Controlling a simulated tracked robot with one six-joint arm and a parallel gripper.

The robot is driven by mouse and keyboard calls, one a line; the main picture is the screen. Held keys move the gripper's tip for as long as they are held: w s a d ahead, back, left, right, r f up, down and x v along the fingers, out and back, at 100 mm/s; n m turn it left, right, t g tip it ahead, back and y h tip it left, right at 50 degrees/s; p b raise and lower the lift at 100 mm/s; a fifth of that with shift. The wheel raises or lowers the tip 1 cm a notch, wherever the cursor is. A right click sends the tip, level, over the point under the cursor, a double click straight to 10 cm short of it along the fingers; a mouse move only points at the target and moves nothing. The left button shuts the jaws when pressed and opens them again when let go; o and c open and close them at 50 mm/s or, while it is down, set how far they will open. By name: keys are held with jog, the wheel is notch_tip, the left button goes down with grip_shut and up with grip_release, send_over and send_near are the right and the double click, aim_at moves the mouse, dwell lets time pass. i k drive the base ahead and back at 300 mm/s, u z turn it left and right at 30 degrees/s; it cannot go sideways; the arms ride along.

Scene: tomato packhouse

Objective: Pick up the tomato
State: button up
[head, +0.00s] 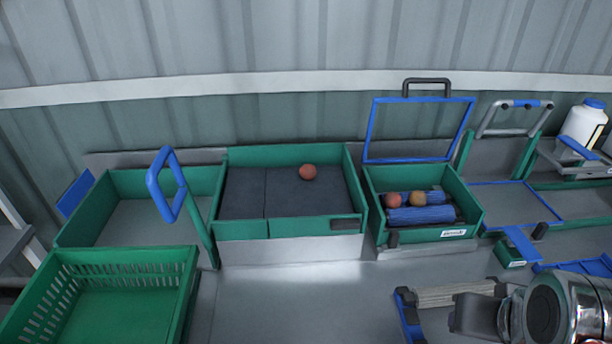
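A round red tomato (307,172) rests on the dark grey padded floor of the middle green tray (232,229), towards the back and right of its middle. Nothing covers it. Part of my arm (550,310) shows at the lower right. A dark piece at its left end (474,315) may be my gripper, but no fingertips can be made out. It is well to the right of the tomato and nearer the camera, not touching it. I cannot tell whether the gripper is open or shut.
A green box with a raised blue-framed lid (420,129) holds blue rollers (421,215) and two more round fruits, one reddish (394,199), one orange (417,198). A blue upright handle (166,185) stands left of the middle tray. A green crate (105,257) is at lower left.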

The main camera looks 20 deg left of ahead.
aim_at(307, 171)
jog(key=k, duration=0.45)
jog(key=u, duration=0.75)
jog(key=k, duration=0.7)
jog(key=u, duration=0.3)
jog(key=i, duration=0.95)
jog(key=u, duration=0.05)
